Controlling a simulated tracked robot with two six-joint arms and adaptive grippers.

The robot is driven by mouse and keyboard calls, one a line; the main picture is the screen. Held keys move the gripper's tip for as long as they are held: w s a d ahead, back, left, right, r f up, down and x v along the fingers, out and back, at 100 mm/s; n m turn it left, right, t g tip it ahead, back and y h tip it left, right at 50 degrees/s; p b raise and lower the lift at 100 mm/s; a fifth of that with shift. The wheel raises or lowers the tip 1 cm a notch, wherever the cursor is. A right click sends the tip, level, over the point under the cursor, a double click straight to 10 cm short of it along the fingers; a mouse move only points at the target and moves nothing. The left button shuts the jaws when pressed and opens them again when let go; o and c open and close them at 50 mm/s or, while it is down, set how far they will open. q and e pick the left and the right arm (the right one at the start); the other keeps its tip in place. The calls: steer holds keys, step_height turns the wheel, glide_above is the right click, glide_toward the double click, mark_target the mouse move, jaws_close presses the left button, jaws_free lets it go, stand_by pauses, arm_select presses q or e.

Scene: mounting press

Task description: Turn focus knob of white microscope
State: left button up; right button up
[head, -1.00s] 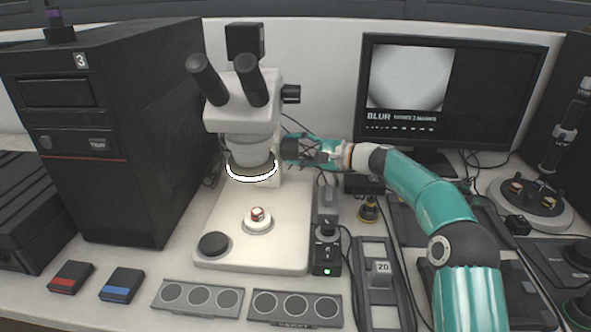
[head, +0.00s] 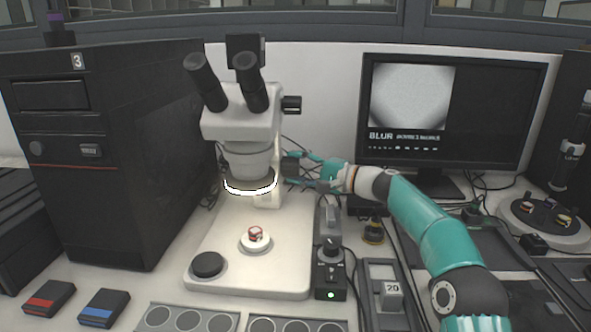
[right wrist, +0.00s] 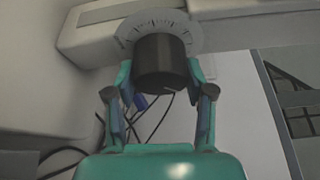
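The white microscope (head: 239,127) stands left of centre in the head view, with black eyepieces and a lit ring under its head. Its dark focus knob (head: 290,166) is on the right side of the stand, partly hidden by my right gripper. In the right wrist view the black knob (right wrist: 161,62) sits in front of a graduated grey dial. My right gripper (head: 297,170) has its teal fingers spread on either side of the knob. The right wrist view also shows the fingers (right wrist: 162,75) flanking it; firm contact is not visible. My left gripper is not in view.
A monitor (head: 376,136) at the back right shows a pale grey image and the word BLUR. A black computer tower (head: 120,150) stands left. A small sample (head: 255,233) sits on the microscope base (head: 250,285). A black control box (head: 330,275) stands right of the base.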

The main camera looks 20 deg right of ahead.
steer(key=o, duration=0.4)
steer(key=shift+f, duration=0.3)
steer(key=shift+r, duration=0.15)
steer(key=v, duration=1.2)
